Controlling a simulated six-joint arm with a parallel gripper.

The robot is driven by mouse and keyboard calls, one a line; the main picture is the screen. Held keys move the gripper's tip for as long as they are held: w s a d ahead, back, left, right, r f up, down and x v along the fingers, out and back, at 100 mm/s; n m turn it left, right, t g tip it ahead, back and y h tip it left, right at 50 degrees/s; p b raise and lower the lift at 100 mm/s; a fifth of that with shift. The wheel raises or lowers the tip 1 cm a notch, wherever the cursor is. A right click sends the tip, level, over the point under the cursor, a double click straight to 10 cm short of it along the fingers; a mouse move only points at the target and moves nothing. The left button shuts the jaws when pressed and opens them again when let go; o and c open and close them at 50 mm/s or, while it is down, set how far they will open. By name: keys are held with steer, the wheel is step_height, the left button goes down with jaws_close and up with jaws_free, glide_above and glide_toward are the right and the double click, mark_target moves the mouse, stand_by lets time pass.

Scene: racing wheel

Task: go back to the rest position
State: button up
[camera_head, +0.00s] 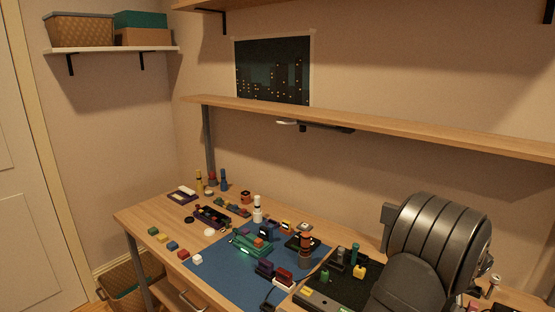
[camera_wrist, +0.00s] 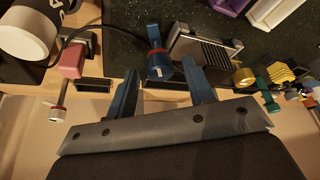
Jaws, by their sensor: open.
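My gripper (camera_wrist: 160,68) shows in the wrist view with two blue fingers spread apart. Nothing is held between them. A blue piece with a white mark (camera_wrist: 159,66) shows in the gap between the fingertips, on or over a dark speckled surface (camera_wrist: 115,40); how far it is from the fingers I cannot tell. In the camera_head view the fingers cannot be made out.
The wooden desk (camera_head: 137,217) carries a blue mat (camera_head: 215,262) with several small coloured parts. In the wrist view, a grey ridged block (camera_wrist: 205,48), a pink piece (camera_wrist: 70,60) and a white-and-black cylinder (camera_wrist: 28,30) lie close by. A wall shelf (camera_head: 350,120) runs above the desk.

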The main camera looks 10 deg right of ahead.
steer(key=shift+m+h, duration=0.3)
steer(key=shift+m, duration=0.5)
steer(key=o, duration=1.1)
steer(key=shift+a, duration=0.1)
steer(key=shift+o, duration=0.2)
steer(key=w+a+r+m+g+h, duration=0.1)
steer(key=w+a+r+m, duration=0.2)
steer(key=a+r, duration=0.45)
steer(key=w+a+r+m+h, duration=0.1)
steer(key=w+a+r+m, duration=0.1)
steer(key=a+r, duration=0.55)
steer(key=x, duration=0.9)
steer(key=shift+d+f, duration=0.25)
steer(key=shift+f, duration=0.05)
steer(key=v, duration=1)
